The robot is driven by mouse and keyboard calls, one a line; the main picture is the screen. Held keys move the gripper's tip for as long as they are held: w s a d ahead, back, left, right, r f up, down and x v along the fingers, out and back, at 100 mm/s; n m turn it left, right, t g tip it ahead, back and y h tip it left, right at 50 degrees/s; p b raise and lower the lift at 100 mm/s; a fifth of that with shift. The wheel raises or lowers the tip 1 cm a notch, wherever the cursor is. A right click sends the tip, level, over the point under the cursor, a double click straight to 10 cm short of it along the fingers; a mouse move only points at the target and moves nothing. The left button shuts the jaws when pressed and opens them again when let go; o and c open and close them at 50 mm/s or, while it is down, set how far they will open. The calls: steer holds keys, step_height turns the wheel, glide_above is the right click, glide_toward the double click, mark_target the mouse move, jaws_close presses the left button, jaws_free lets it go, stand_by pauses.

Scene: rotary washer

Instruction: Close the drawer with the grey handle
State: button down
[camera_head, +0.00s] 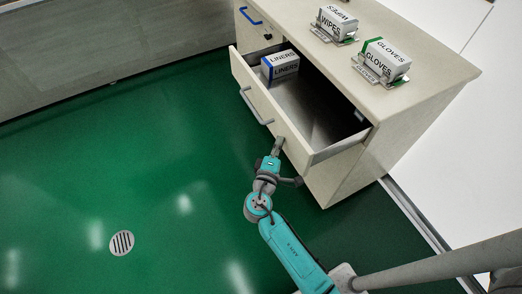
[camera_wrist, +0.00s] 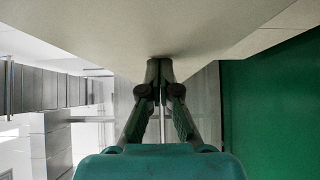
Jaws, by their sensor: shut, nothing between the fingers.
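The drawer with the grey handle (camera_head: 257,107) is pulled open from the cabinet in the head view. Its pale front panel (camera_head: 291,135) faces the lower left. A LINERS box (camera_head: 281,66) lies inside at the far end, and the rest of the drawer floor is bare. My gripper (camera_head: 278,144) is shut and empty, at the front panel, to the right of and below the handle. In the wrist view the closed fingertips (camera_wrist: 160,64) are at a pale panel (camera_wrist: 150,25); I cannot tell whether they touch it.
A WIPES box (camera_head: 335,23) and a GLOVES box (camera_head: 384,60) stand in holders on the cabinet top (camera_head: 440,62). The green floor (camera_head: 160,150) is clear except for a flat round drain (camera_head: 121,243).

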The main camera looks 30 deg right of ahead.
mark_target(340, 124)
steer(key=d, duration=2.6)
steer(key=shift+d, duration=0.15)
steer(key=shift+d+r, duration=0.1)
steer(key=shift+d, duration=0.05)
